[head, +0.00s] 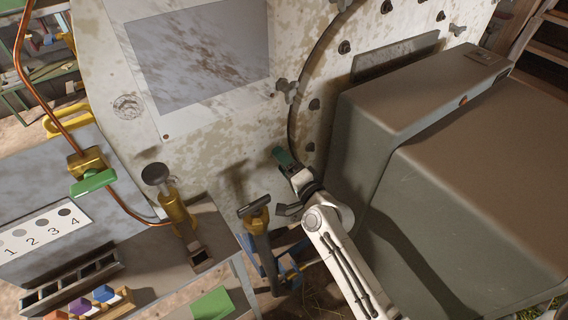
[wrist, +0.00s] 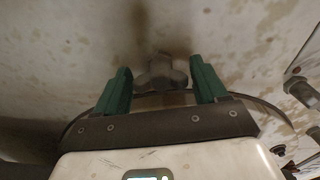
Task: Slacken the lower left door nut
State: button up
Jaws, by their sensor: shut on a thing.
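My gripper (head: 284,158) reaches the lower left edge of the round door in the head view. In the wrist view my gripper (wrist: 161,80) has one green finger on each side of a grey winged door nut (wrist: 160,74) and is shut on it. The nut sits on the stained, pale metal face. In the head view my gripper and wrist hide this nut.
A large grey-brown housing (head: 420,150) stands close to the right of my arm. A brass valve with a black knob (head: 158,174) and a brass-topped post (head: 256,215) stand to the left. A green-handled valve (head: 92,183) is farther left.

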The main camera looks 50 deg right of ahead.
jog(key=shift+f, duration=0.1)
jog(key=o, duration=0.8)
jog(key=shift+c, duration=0.2)
jog(key=b+v, duration=0.2)
jog(key=v, duration=0.8)
jog(key=shift+s, duration=0.4)
jog(key=shift+a, duration=0.1)
